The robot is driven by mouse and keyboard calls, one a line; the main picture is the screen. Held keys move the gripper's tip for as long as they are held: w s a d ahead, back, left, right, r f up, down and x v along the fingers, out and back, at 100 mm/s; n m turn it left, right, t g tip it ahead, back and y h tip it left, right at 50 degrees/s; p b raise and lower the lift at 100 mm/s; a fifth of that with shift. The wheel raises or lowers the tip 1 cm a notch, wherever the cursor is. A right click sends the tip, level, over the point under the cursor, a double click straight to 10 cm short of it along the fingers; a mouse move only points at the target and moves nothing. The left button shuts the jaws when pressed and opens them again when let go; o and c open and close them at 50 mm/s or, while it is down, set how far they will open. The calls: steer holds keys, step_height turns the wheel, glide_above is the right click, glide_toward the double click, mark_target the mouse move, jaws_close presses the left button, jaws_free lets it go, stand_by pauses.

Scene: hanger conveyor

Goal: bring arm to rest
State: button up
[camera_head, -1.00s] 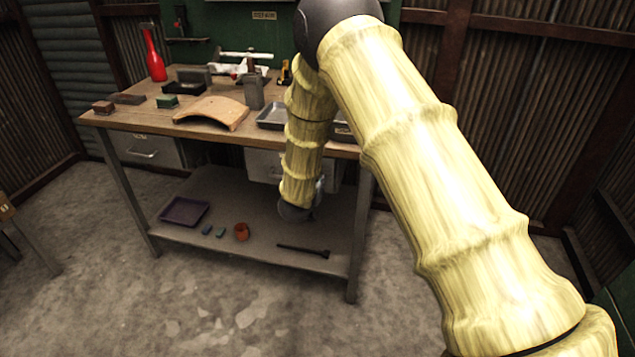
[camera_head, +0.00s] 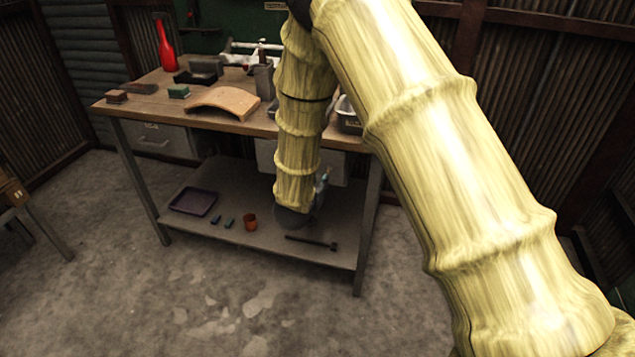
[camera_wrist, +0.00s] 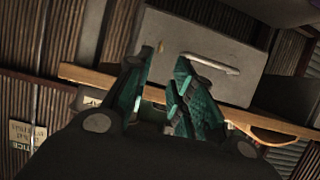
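My arm, in a yellow ribbed cover, reaches across the head view and bends down in front of the workbench (camera_head: 240,124). My gripper hangs at the arm's lower end, over the bench's lower shelf (camera_head: 335,215), and is mostly hidden there behind the wrist. In the wrist view the two teal fingers of my gripper (camera_wrist: 164,80) stand apart with a narrow gap. Nothing shows between them. Beyond the fingers is a grey drawer front (camera_wrist: 205,45) with a handle, and the edge of the benchtop.
The benchtop bears a red bottle (camera_head: 165,45), a curved tan piece (camera_head: 222,101), a green block (camera_head: 178,91) and metal trays. The lower shelf holds a purple tray (camera_head: 194,201), an orange cup (camera_head: 250,221) and a dark hammer-like tool (camera_head: 311,242). The floor in front is clear.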

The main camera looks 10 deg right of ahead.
steer(key=s+d+f+n+g+y, duration=0.2)
steer(key=s+f+g, duration=0.1)
steer(key=s+f, duration=0.85)
steer(key=s+d+f+n+g+y, duration=0.2)
steer(key=s+f+g, duration=0.1)
steer(key=s+f, duration=0.8)
steer(key=s+f+g+y, duration=0.1)
steer(key=s+f+g, duration=0.1)
steer(key=s, duration=1.1)
steer(key=s+f+n+g+y+p, duration=0.1)
steer(key=s+f+g, duration=0.1)
steer(key=s, duration=1.2)
steer(key=shift+s+d+f+g, duration=0.35)
steer(key=shift+d+g, duration=0.1)
steer(key=shift+g, duration=0.45)
